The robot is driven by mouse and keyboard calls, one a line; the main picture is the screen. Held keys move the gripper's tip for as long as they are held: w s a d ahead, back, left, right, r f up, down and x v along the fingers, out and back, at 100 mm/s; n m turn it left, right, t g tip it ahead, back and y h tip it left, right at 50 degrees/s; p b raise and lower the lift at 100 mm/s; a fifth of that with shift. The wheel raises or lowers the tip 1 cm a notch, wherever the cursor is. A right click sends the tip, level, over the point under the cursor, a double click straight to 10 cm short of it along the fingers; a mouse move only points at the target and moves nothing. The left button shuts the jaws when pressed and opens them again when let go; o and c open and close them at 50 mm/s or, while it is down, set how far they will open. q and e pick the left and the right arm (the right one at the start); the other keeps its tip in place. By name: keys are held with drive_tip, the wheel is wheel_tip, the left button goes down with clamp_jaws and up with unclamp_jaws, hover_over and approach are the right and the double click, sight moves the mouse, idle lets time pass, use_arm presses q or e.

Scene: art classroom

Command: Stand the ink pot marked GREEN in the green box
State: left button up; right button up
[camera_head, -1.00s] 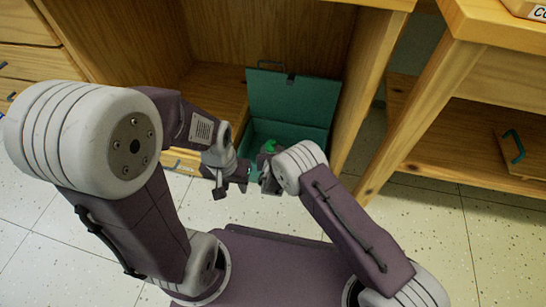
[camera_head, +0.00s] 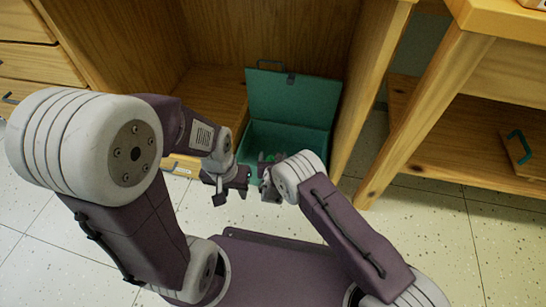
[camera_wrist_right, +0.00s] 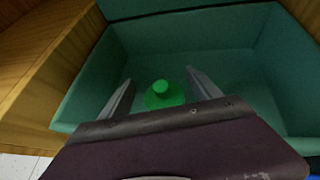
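The green box (camera_head: 290,98) stands on the low shelf with its lid raised at the back. The right wrist view looks down into the green box (camera_wrist_right: 180,35). A round green ink pot (camera_wrist_right: 165,95) is upright inside it, cap up; no label is readable. My right gripper (camera_wrist_right: 159,76) is open, one finger on each side of the pot, with gaps between. In the head view my right gripper (camera_head: 268,158) reaches into the box front and the pot cannot be made out. My left gripper (camera_head: 233,194) appears open and empty, in front of the box's left side.
A wooden cabinet side (camera_head: 372,85) rises close to the right of the box. Bare shelf (camera_head: 215,92) lies to its left. A wooden table (camera_head: 470,65) stands at the right. Drawers (camera_head: 28,65) are at the far left. Speckled floor tiles (camera_head: 430,240) are clear.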

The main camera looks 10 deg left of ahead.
drive_tip(key=shift+s+a, duration=0.1)
drive_tip(key=s+r+p, duration=0.2)
drive_tip(key=r+p, duration=0.1)
drive_tip(key=shift+s+d, duration=0.15)
drive_tip(key=shift+d, duration=0.05)
drive_tip(key=p+v, duration=0.5)
drive_tip(key=v, duration=0.4)
drive_tip(key=shift+f, duration=0.25)
drive_tip(key=shift+s+d, duration=0.15)
